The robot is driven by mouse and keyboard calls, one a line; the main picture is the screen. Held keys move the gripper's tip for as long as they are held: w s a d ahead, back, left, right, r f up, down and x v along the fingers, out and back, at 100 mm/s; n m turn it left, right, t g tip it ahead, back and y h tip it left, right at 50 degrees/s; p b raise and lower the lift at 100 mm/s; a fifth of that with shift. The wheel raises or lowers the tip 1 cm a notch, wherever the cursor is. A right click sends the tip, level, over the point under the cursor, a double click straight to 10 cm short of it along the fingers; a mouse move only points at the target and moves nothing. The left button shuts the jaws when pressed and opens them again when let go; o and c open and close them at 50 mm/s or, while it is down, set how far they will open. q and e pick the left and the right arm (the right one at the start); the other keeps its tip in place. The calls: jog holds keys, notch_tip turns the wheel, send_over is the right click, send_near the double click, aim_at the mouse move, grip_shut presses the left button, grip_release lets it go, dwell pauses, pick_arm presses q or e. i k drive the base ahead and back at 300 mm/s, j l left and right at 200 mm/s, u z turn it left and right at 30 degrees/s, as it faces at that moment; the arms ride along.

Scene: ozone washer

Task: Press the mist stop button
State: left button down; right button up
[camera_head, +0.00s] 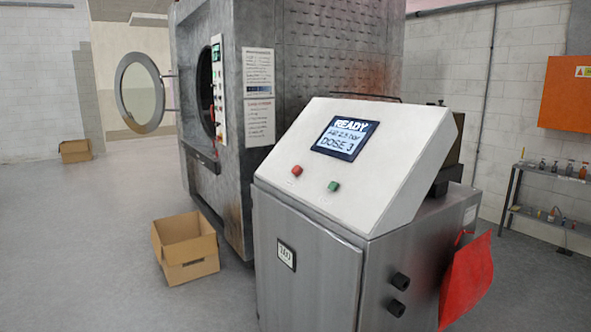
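A metal control cabinet (310,262) with a sloped white panel (405,140) stands at the front right of the head view. The panel has a red button (297,171) on the left and a green button (333,186) to its right. Neither button has a label that I can read, so I cannot tell which one is mist stop. A screen (345,138) above them reads "READY", a blurred middle line and "DOSE 3". Neither of my grippers shows in this view.
A large metal washer (300,75) with its round door (139,92) swung open stands behind the cabinet. An open cardboard box (188,248) lies on the floor left of the cabinet. A red cloth-like item (467,280) hangs at its right side.

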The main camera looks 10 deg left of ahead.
aim_at(297, 171)
jog(key=i+j+z, duration=0.1)
jog(key=i+j, duration=0.75)
jog(key=i+j+z, duration=0.15)
jog(key=i+j, duration=0.25)
jog(key=j, duration=0.2)
jog(key=i+j, duration=0.35)
jog(key=j, duration=0.2)
jog(key=z, duration=0.05)
